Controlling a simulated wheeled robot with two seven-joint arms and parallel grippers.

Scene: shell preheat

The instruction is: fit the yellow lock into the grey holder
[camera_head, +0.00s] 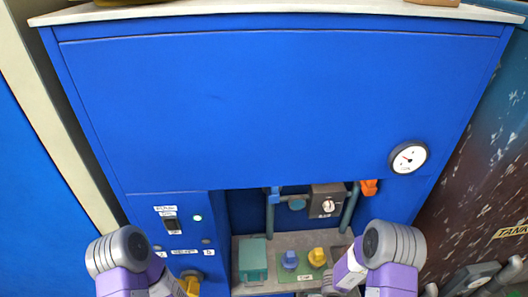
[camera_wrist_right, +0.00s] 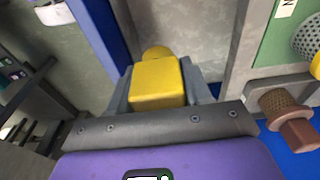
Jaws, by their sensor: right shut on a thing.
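In the right wrist view my right gripper (camera_wrist_right: 158,90) is shut on a yellow block with a rounded end (camera_wrist_right: 157,82), which looks like the yellow lock. Its grey fingers press on both sides of it. In the head view my right arm comes in at the lower right, and the gripper's tips are hard to make out. My left arm shows at the lower left of the head view, but its gripper is out of view. I cannot pick out the grey holder with certainty in either view.
A blue cabinet (camera_head: 250,110) fills the head view. Its low recess has a grey shelf (camera_head: 285,243) bearing a teal box (camera_head: 253,259), and a green panel with a blue knob (camera_head: 290,260) and a yellow knob (camera_head: 317,257).

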